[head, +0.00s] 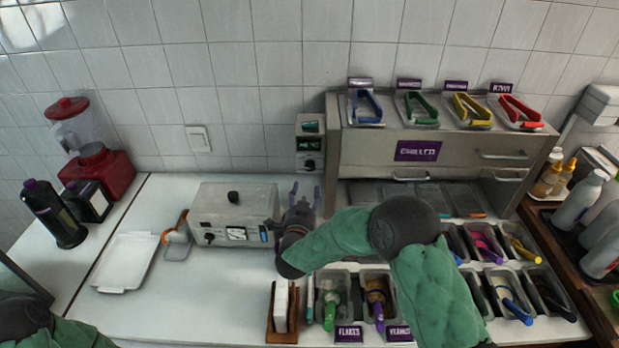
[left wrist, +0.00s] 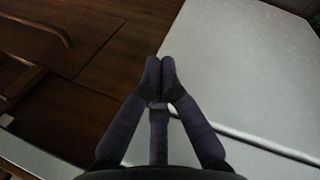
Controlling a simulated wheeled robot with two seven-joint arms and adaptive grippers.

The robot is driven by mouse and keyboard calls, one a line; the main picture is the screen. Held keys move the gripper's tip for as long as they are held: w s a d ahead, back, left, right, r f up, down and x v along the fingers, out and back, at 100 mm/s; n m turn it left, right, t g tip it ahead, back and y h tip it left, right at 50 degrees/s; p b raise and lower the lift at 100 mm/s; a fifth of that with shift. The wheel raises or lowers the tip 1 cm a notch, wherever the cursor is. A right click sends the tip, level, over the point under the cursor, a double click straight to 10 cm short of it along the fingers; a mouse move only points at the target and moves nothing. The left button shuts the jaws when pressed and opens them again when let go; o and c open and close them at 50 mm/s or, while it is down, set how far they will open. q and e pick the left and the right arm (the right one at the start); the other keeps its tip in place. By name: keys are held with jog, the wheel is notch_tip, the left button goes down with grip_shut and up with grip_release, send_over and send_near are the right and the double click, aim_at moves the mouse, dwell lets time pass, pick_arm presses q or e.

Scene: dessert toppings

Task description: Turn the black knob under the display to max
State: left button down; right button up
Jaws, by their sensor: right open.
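A narrow grey control unit (head: 299,150) stands against the tiled wall, left of the chilled cabinet. It has a small dark display (head: 309,144) with a black knob (head: 310,164) below it. My right gripper (head: 305,190) is open and empty, just below and in front of the knob, fingers pointing towards the wall. It looks apart from the knob. The knob's exact setting is too small to read. My left gripper (left wrist: 160,66) is shut with its fingertips together and nothing between them; it is over the counter edge in the left wrist view.
A grey box appliance (head: 235,212) with its own knobs stands left of my right gripper. The chilled cabinet (head: 375,150) is close on the right. Topping trays, a wooden napkin holder (head: 271,325) and a white tray (head: 125,262) are on the counter.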

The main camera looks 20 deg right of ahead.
aim_at(310, 169)
jog(key=b+x, duration=0.1)
jog(key=x, duration=0.9)
jog(key=shift+w+d, duration=0.15)
jog(key=shift+w, duration=0.2)
grip_shut()
